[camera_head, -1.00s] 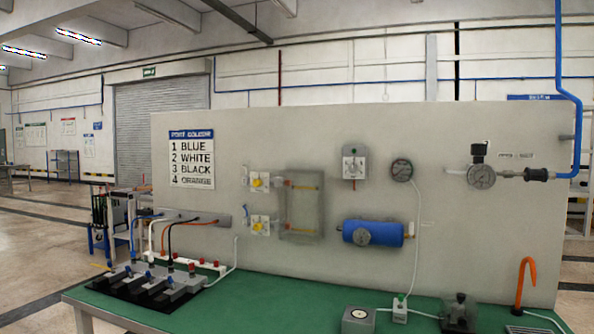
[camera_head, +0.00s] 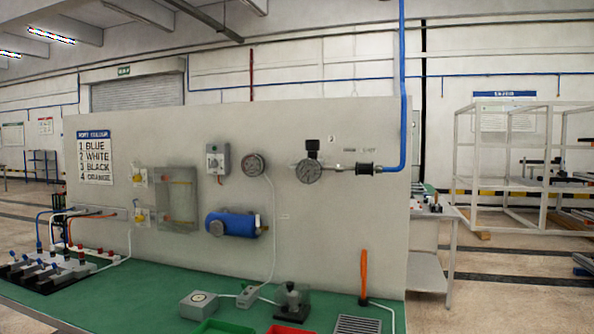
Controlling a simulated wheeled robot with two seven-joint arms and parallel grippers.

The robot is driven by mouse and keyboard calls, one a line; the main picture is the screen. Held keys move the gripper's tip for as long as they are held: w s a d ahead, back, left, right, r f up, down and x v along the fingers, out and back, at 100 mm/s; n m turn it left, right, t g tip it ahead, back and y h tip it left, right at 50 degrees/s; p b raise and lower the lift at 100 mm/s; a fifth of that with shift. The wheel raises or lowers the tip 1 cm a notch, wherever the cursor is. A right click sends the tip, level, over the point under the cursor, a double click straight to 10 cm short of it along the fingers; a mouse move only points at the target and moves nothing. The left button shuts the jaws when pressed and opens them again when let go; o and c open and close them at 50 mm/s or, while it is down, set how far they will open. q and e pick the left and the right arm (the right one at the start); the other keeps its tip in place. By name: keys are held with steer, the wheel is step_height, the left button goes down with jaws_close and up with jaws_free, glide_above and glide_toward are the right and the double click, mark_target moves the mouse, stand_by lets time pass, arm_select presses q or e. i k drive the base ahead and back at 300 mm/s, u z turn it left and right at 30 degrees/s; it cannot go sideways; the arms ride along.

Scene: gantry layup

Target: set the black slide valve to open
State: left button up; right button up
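Neither of my grippers is in the head view. No part is labelled as the slide valve. A black sleeve-like fitting (camera_head: 365,169) sits in the line at the panel's upper right, between a round gauge (camera_head: 309,170) and the blue pipe (camera_head: 402,110). A black knob (camera_head: 312,146) stands above that gauge. At the far left, a bank of grey blocks (camera_head: 45,270) with blue and red parts sits on a black base, with coloured hoses, one black, running to the panel. Which part is the black slide valve, and its setting, I cannot tell.
The grey panel (camera_head: 330,225) stands on the green bench (camera_head: 150,295). A blue tank (camera_head: 235,224) hangs on it. A grey box (camera_head: 198,304), a black device (camera_head: 291,300), an orange upright (camera_head: 364,275), a green bin (camera_head: 222,327) and a red bin (camera_head: 290,329) are in front.

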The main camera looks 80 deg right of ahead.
mark_target(361, 168)
steer(key=z, duration=1.9)
